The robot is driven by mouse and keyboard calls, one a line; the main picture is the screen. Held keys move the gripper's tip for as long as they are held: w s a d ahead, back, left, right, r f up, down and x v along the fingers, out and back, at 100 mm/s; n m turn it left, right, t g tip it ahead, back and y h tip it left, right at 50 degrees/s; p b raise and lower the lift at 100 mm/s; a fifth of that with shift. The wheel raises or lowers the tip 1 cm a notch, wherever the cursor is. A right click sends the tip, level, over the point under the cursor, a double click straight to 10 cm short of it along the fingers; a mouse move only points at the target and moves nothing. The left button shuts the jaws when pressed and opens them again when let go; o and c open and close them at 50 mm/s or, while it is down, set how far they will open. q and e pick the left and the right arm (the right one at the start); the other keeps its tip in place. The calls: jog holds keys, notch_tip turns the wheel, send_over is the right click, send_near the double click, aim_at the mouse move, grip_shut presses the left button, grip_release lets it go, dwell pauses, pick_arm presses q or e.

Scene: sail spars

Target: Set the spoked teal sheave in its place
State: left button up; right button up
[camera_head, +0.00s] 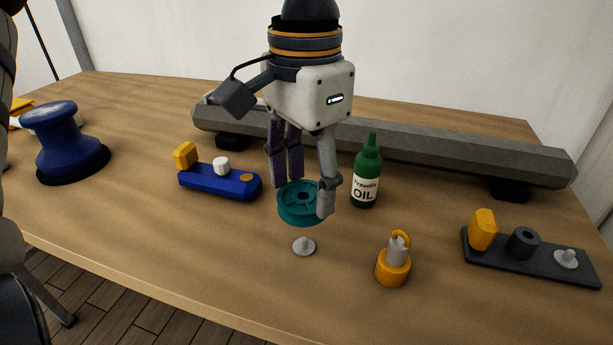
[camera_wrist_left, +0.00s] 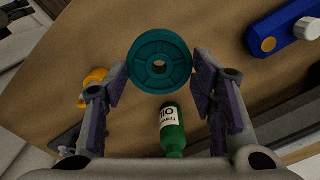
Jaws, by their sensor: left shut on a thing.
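The spoked teal sheave (camera_head: 299,212) is a round disc with a hole in its middle. My left gripper (camera_head: 300,198) comes down from above and is shut on its rim, holding it above the table. In the left wrist view the sheave (camera_wrist_left: 160,63) sits between the fingertips of my left gripper (camera_wrist_left: 160,75), its spoked face toward the camera. A grey pin with a round flange (camera_head: 304,247) stands upright on the table, just below the sheave in the head view. My right gripper is not in view.
A green oil bottle (camera_head: 367,175) stands right of the gripper. A yellow-orange fitting (camera_head: 393,268) is front right. A dark plate (camera_head: 528,267) carries a yellow block, black cylinder and grey pin. A blue block (camera_head: 215,183) and winch (camera_head: 68,143) lie left. A grey spar (camera_head: 450,146) crosses behind.

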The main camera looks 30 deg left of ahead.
pick_arm(q)
send_over(306, 237)
jog(key=shift+f, duration=2.3)
jog(key=shift+f, duration=0.1)
jog(key=shift+f, duration=1.15)
jog(key=shift+f, duration=0.15)
jog(key=o, duration=1.6)
jog(key=shift+o, duration=0.2)
notch_tip(306, 237, up, 12)
